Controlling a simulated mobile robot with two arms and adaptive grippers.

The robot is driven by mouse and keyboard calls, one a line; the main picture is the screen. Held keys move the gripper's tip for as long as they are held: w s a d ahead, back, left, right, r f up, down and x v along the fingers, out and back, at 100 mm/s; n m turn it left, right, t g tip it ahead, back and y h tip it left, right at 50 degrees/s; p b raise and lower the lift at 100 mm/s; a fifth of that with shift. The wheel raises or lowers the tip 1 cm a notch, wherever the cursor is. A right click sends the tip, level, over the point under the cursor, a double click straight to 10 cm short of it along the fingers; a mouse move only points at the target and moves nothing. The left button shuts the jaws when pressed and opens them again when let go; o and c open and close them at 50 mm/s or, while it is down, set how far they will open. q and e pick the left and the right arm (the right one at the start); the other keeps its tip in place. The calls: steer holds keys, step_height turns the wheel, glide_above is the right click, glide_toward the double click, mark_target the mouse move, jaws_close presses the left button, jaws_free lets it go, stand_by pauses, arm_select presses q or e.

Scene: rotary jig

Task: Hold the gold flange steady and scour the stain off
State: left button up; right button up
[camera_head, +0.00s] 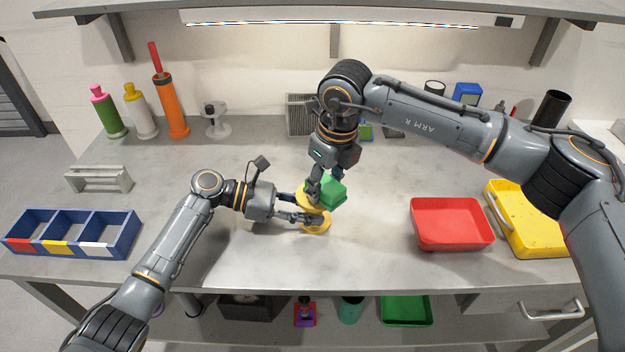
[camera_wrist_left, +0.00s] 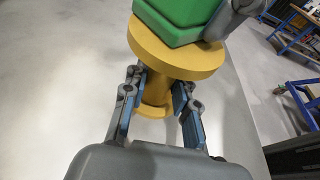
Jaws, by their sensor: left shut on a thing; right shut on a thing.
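The gold flange (camera_head: 316,224) stands upright on the workbench, and its wide top disc (camera_wrist_left: 172,60) shows in the left wrist view. My left gripper (camera_head: 301,208) comes in from the left, low down, with its two fingers shut around the flange's narrower neck. A green block (camera_head: 328,192) sits against the top of the flange; it also shows in the left wrist view (camera_wrist_left: 180,18). My right gripper (camera_head: 318,184) points down from above and is shut on the green block. Its fingertips partly cover the block and the flange's top. I cannot see a stain.
A red tray (camera_head: 452,246) and a yellow tray (camera_head: 503,212) are to the right. A blue divided bin (camera_head: 128,226) and a grey rack (camera_head: 98,180) are at left. Several bottles, including an orange one (camera_head: 171,108), stand at the back left. Bench between is clear.

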steer(key=shift+s+d+f, duration=0.1)
steer(key=shift+s+d, duration=0.15)
steer(key=shift+d, duration=0.65)
steer(key=r, duration=0.4)
steer(key=shift+w+a+r, duration=0.1)
steer(key=shift+a, duration=0.1)
steer(key=shift+r, duration=2.1)
arm_select(q)
steer(key=o, duration=0.9)
